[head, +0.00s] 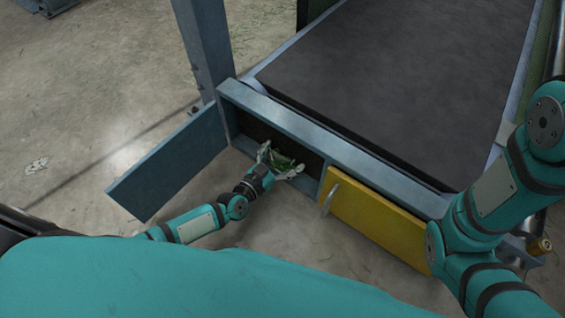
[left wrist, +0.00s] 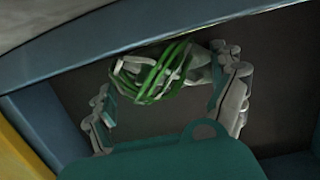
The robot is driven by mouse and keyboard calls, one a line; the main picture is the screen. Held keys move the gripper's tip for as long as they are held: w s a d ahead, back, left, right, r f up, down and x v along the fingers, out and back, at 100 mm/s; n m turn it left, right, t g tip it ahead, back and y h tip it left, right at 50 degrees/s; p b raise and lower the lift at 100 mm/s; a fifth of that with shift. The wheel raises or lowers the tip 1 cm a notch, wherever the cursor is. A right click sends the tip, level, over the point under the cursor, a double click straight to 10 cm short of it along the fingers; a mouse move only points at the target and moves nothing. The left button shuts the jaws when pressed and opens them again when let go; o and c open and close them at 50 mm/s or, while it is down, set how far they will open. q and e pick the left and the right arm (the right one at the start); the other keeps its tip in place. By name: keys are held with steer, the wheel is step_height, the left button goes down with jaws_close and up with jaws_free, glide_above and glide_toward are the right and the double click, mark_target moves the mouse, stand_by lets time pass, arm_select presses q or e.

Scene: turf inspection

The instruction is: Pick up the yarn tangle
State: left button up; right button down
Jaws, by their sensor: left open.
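The yarn tangle (left wrist: 158,72) is a bundle of green and whitish strands inside the open dark compartment under the conveyor. In the head view the tangle (head: 282,163) shows as a small green patch at the compartment's mouth. My left gripper (head: 279,165) reaches into the opening with its fingers spread. In the left wrist view the fingers (left wrist: 165,97) are open on either side of the tangle, which sits a little beyond and between the fingertips. I cannot tell whether they touch it. My right arm shows at the right, but its gripper is out of view.
The compartment's blue-grey door (head: 165,172) hangs open at the left. A yellow door (head: 375,218) with a handle is shut at the right. A blue-grey post (head: 205,50) stands at the left, and the conveyor belt (head: 400,75) lies above. Concrete floor is clear at the left.

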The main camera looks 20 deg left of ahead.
arm_select(q)
steer(key=c, duration=1.1)
steer(key=shift+r, duration=0.1)
